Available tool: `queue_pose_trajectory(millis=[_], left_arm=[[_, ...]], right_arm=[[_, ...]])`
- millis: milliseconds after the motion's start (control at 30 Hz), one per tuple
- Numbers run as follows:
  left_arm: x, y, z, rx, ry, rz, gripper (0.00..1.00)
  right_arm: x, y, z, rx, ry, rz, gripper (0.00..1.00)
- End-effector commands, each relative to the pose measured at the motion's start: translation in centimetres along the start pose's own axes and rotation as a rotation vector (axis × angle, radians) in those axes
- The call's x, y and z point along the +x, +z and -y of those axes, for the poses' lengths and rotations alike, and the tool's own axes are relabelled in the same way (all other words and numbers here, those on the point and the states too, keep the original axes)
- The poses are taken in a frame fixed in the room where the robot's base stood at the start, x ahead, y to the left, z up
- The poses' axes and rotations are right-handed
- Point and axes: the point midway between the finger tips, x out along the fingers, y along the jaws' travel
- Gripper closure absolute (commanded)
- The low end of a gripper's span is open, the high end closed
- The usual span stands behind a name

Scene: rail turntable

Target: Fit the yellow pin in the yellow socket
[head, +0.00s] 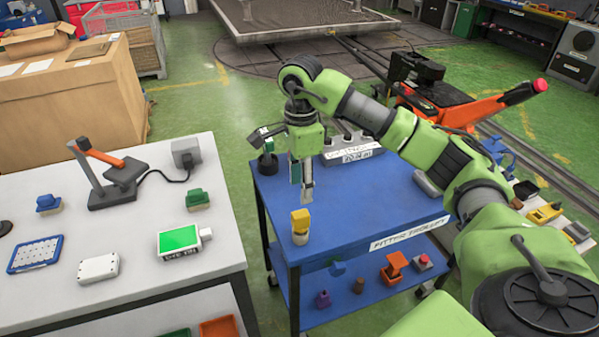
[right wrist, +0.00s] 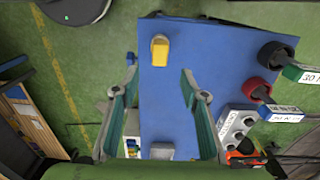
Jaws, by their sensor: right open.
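A yellow piece with a pale lower part (head: 300,222), which looks like the yellow pin, stands upright near the left front edge of the blue trolley top (head: 365,207). It also shows in the right wrist view (right wrist: 159,50), beyond my fingers. My right gripper (head: 307,193) points down over the trolley, behind and above the yellow piece. Its fingers (right wrist: 158,90) are apart with only blue trolley top between them. A pale labelled block with round openings (head: 352,154) stands at the back of the trolley. I cannot tell which opening is yellow. My left gripper is not in view.
A white bench (head: 128,275) with a green-screen device (head: 180,240) and small parts stands left of the trolley. Tools with tags (right wrist: 257,91) stand along one trolley edge. Several small items lie on its lower shelf. The trolley's middle is clear.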

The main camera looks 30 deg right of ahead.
Motion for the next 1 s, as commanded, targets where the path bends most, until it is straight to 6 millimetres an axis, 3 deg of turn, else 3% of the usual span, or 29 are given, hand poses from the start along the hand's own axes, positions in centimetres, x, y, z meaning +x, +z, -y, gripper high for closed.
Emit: queue_pose_trajectory(millis=[300,500,700,1000], left_arm=[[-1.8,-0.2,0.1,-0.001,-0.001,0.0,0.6],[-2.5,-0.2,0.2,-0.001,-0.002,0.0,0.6],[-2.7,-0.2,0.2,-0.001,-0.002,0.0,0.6],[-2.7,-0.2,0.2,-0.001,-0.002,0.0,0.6]], right_arm=[[6.2,0.1,-0.1,0.0,0.005,0.001,0.6],[9.2,0.1,-0.1,0.0,0.002,0.002,0.6],[10.6,0.1,0.0,-0.001,0.0,0.003,0.6],[10.8,0.1,0.0,-0.001,-0.001,0.003,0.62]])
